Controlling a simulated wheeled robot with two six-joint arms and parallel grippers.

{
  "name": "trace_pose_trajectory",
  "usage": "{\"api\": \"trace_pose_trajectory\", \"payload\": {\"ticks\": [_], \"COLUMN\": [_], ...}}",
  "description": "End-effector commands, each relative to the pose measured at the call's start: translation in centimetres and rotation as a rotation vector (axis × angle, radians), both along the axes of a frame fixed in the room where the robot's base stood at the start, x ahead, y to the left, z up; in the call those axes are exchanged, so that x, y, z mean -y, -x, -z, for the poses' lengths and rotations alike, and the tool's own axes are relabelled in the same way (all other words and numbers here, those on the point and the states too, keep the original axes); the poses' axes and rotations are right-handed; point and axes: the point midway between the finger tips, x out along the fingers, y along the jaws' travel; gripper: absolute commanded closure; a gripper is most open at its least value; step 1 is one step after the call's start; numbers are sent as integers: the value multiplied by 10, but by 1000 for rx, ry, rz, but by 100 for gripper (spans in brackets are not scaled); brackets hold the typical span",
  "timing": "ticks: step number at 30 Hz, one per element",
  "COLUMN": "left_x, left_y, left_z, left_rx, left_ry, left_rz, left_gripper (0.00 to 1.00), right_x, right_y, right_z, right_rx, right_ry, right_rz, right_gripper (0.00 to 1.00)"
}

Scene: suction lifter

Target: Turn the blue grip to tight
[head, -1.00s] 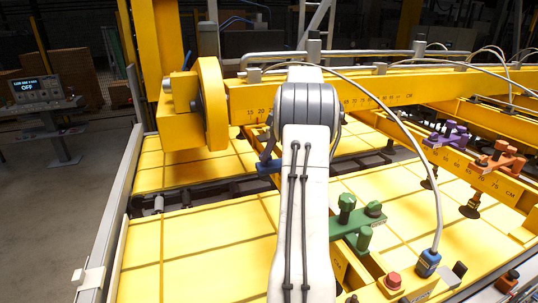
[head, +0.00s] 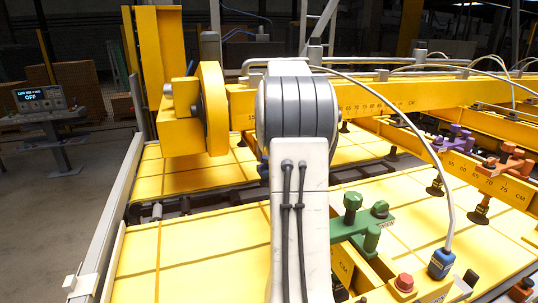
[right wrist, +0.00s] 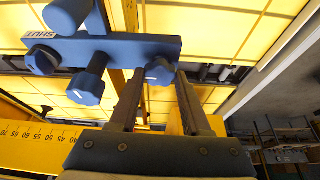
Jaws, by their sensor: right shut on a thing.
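The blue clamp bracket (right wrist: 120,46) shows in the right wrist view, with several blue knobs and a SHUT label at its left end. My right gripper (right wrist: 155,80) has its two dark fingers on either side of the rightmost blue grip (right wrist: 159,71), shut on it. The fingers hide part of the grip's sides. In the head view my right arm covers most of the blue clamp and the fingertips. My left gripper is not in view.
A green clamp (head: 362,222) stands right of my arm, with a red button (head: 404,282) and a blue cable plug (head: 441,263) nearby. Purple (head: 455,138) and orange (head: 506,161) clamps are farther right. Yellow beams and a hanging cable surround the arm. A display (head: 33,97) reads OFF.

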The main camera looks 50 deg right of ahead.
Motion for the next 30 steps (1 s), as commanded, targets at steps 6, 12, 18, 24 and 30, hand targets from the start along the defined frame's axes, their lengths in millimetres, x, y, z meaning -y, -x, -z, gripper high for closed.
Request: {"api": "trace_pose_trajectory", "payload": {"ticks": [6, 12, 18, 24, 30], "left_x": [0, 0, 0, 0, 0], "left_y": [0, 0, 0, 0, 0], "left_z": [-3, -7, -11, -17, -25], "left_rx": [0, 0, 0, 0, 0], "left_ry": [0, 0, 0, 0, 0], "left_rz": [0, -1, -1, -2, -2], "left_gripper": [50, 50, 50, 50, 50], "right_x": [-2, -3, -4, -4, -5], "right_y": [-2, -4, -5, -7, -9], "right_z": [-2, -2, -2, -2, -3], "right_rx": [1, 1, 1, 1, 0], "right_ry": [3, 3, 4, 2, 1], "right_rz": [202, 393, 583, 774, 965], "right_gripper": [100, 100, 100, 100, 100]}}
